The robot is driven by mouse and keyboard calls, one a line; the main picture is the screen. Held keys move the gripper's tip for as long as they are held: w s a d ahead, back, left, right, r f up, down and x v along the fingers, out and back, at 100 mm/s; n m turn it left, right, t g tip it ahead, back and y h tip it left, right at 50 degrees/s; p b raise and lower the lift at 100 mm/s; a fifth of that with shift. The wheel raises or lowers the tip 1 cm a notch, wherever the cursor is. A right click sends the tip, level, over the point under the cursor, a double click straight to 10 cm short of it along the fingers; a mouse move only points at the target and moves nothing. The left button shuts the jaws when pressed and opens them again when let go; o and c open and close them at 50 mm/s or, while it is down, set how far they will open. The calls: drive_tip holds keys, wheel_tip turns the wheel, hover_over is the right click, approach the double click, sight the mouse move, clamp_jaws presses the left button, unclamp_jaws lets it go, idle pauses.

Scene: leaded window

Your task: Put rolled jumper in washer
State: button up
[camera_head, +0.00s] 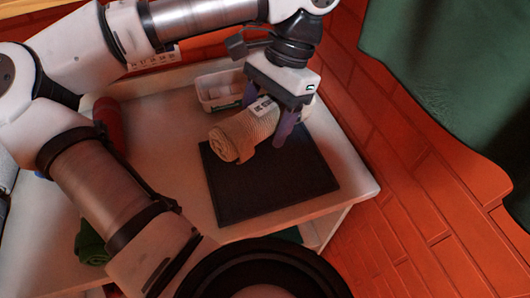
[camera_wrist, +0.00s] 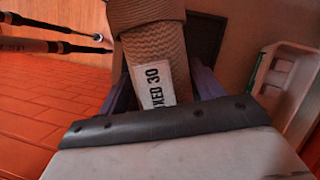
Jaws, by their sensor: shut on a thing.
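The rolled jumper (camera_head: 236,139) is a beige knitted roll with a white printed label. It is above the dark square mat (camera_head: 240,198); whether it touches the mat I cannot tell. My gripper (camera_head: 291,128) points down and is shut on the jumper near its right end, one purple finger on each side. In the wrist view the jumper (camera_wrist: 155,52) runs away from me between the fingers, its label facing the camera. I cannot make out the washer with certainty in either view.
The mat lies on a white top (camera_head: 175,165). A white bin (camera_head: 215,103) with small items stands behind the jumper. A red cylinder (camera_head: 112,128) is at left, and green cloth (camera_head: 90,243) at lower left. A brick wall (camera_head: 400,170) and green curtain (camera_head: 440,70) bound the right.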

wheel_tip(320, 180, down, 10)
drive_tip(key=shift+f+p, duration=0.2)
drive_tip(key=shift+p, duration=0.2)
drive_tip(key=shift+f, duration=0.1)
drive_tip(key=shift+f, duration=0.15)
drive_tip(key=o, duration=1.2)
drive_tip(key=shift+o, duration=0.2)
